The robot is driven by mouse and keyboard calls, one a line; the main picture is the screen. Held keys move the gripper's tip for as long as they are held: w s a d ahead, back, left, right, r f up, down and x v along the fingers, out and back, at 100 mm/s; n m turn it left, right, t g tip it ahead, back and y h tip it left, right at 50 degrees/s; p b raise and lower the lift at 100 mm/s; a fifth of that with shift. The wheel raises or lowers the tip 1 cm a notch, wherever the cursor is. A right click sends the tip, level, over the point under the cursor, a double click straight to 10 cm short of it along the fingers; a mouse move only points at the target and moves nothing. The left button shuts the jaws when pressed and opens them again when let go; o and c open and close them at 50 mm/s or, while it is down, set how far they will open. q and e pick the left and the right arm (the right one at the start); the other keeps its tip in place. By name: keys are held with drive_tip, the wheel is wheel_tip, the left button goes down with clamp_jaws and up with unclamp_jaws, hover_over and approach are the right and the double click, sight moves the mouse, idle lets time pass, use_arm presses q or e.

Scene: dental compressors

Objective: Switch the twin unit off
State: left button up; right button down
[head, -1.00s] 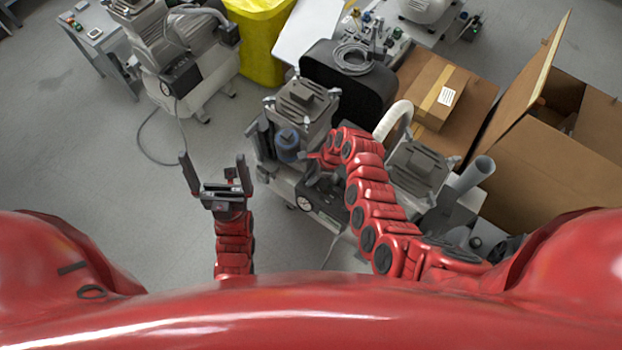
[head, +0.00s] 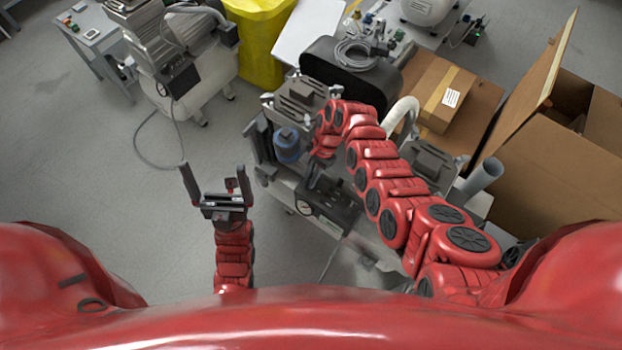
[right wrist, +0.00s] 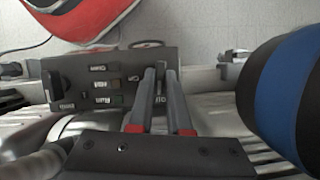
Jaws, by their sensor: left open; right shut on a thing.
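The twin unit (head: 283,187) stands in front of me in the head view, a pale compressor with two grey pump heads. Its black control box (head: 328,203) faces me; the right wrist view shows the panel (right wrist: 108,72) with small labels and coloured markings. My right gripper (right wrist: 161,75) is shut on a dark switch lever (right wrist: 159,84) at the panel's right part; the fingers partly hide it. In the head view my right arm's red links cover part of the unit. My left gripper (head: 213,172) is open and empty, left of the unit above the floor.
A black cylinder with a blue band (right wrist: 277,90) is close on the right in the right wrist view. Open cardboard boxes (head: 570,150) stand right of the unit. Another compressor (head: 185,70) stands behind left. The floor at left is clear.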

idle(0.3)
drive_tip(key=c, duration=0.9)
unclamp_jaws()
drive_tip(key=shift+o, duration=0.2)
drive_tip(key=p+v, duration=0.2)
drive_tip(key=v, duration=1.5)
drive_tip(key=shift+w+r, duration=0.15)
drive_tip(key=shift+w, duration=0.05)
